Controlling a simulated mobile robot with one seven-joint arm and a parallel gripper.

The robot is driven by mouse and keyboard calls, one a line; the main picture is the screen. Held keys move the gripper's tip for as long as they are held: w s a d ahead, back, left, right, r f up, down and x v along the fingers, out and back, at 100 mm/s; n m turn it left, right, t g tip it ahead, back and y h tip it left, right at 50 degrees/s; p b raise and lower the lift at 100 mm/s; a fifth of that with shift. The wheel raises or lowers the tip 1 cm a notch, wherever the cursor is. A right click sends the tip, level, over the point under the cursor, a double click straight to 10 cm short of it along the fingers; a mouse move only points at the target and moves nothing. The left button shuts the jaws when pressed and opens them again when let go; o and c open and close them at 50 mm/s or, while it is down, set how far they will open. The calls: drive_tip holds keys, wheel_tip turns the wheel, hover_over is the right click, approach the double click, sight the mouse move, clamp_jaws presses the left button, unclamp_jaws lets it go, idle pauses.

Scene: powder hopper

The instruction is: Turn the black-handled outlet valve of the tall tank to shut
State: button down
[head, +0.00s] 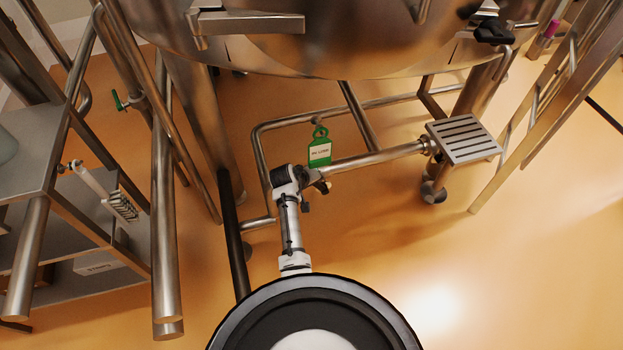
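The tall steel tank (350,55) fills the top of the head view, with its rounded underside showing. A black handle (494,31) sits by the tank's lower right side. I cannot tell whether it belongs to the outlet valve, nor whether that valve is open or shut. My arm reaches forward from the bottom middle. My gripper (319,184) is at its far end, low in front of the steel pipe and just below the green tag, well to the left of and below the black handle. Its fingers are small and dark, and their opening is unclear.
A green tag (320,147) hangs at the pipe frame (375,159) under the tank. A slotted steel step (463,138) is at right. Steel shelving (35,145) and a green-handled valve (118,101) stand left; ladder rails (540,120) stand right. Orange floor (420,260) is clear at lower right.

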idle(0.4)
drive_tip(key=c, duration=1.3)
unclamp_jaws()
drive_tip(key=shift+s+a+r, duration=0.1)
drive_tip(key=shift+s+r, duration=0.15)
drive_tip(key=shift+r, duration=0.15)
drive_tip(key=s+a, duration=0.2)
drive_tip(key=s, duration=0.1)
drive_tip(key=s+a+r+b, duration=0.1)
drive_tip(key=s+a, duration=0.1)
drive_tip(key=s, duration=0.2)
drive_tip(key=s+a+b, duration=0.1)
drive_tip(key=s+a, duration=0.2)
drive_tip(key=s, duration=0.1)
drive_tip(key=shift+s+r, duration=0.1)
drive_tip(key=shift+r, duration=0.2)
